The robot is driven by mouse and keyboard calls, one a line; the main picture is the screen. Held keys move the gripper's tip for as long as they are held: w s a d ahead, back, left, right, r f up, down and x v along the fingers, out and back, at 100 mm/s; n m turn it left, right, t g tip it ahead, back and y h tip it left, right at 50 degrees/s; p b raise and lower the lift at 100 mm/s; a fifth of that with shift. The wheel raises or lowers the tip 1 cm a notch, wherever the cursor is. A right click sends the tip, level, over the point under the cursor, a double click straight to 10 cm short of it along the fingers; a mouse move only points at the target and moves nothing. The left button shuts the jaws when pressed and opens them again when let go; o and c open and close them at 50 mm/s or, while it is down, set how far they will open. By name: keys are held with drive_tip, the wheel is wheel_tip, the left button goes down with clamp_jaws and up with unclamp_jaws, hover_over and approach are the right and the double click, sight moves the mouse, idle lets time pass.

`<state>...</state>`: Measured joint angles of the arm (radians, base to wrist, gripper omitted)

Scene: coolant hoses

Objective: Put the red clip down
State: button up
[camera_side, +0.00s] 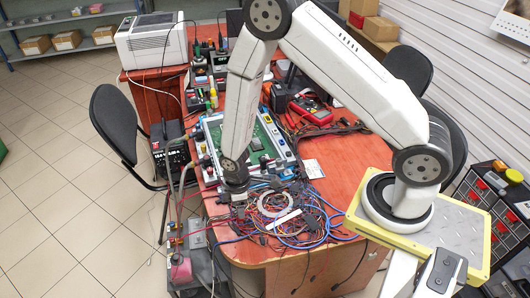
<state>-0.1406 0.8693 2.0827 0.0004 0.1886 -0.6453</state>
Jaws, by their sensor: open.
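My gripper (238,207) points down at the left edge of a tangle of coloured wires (285,213) on the red-brown table (345,160). The gripper is small and dark in this view, and its fingertips blend into the wires. It is open. I cannot pick out the red clip; it is too small to tell from the red wires or is hidden among them. I see nothing clearly held between the fingers.
A green circuit board in a frame (267,140) lies just behind the gripper. A red multimeter (311,109) and a white printer-like box (151,42) stand farther back. Bare tabletop shows right of the board.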

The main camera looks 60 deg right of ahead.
wheel_tip(320, 180, up, 9)
idle(0.7)
idle(0.5)
drive_tip(key=s+d+r+m+t, duration=0.1)
drive_tip(key=s+d+r+m, duration=0.1)
drive_tip(key=s+r+m, duration=0.1)
drive_tip(key=s+d+r+m+t, duration=0.1)
drive_tip(key=s+d+r+m, duration=0.2)
drive_tip(key=r+m, duration=0.3)
wheel_tip(320, 180, up, 2)
drive_tip(key=shift+s+t, duration=0.3)
drive_tip(key=shift+s, duration=0.15)
idle(0.9)
drive_tip(key=shift+o, duration=0.5)
